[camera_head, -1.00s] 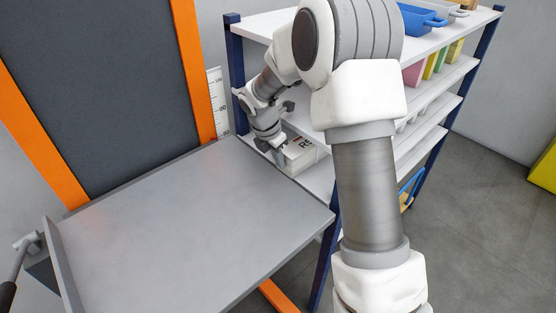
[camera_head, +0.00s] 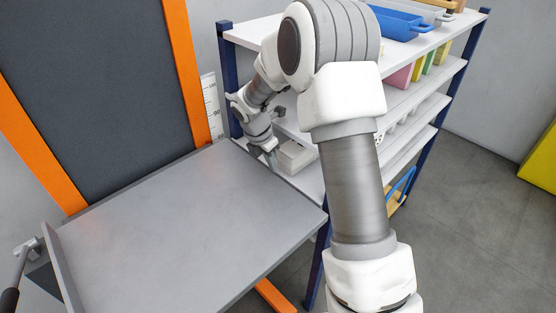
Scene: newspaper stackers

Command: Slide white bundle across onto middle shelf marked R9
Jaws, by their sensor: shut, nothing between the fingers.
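The white bundle (camera_head: 294,157) lies on a white shelf of the blue-posted rack, just past the far right edge of the grey platform (camera_head: 185,225). My arm hides part of it on the right. My gripper (camera_head: 271,158) is shut and empty, pointing down at the bundle's left side near the platform edge. I cannot tell whether it touches the bundle. The R9 mark cannot be read now. The shelf (camera_head: 311,182) shows bare in front of the bundle.
Blue trays (camera_head: 400,22) stand on the rack's top shelf, with coloured bins (camera_head: 428,64) below. A blue post (camera_head: 229,80) rises beside my gripper. A ruler strip (camera_head: 211,105) stands behind the platform. The platform top is clear.

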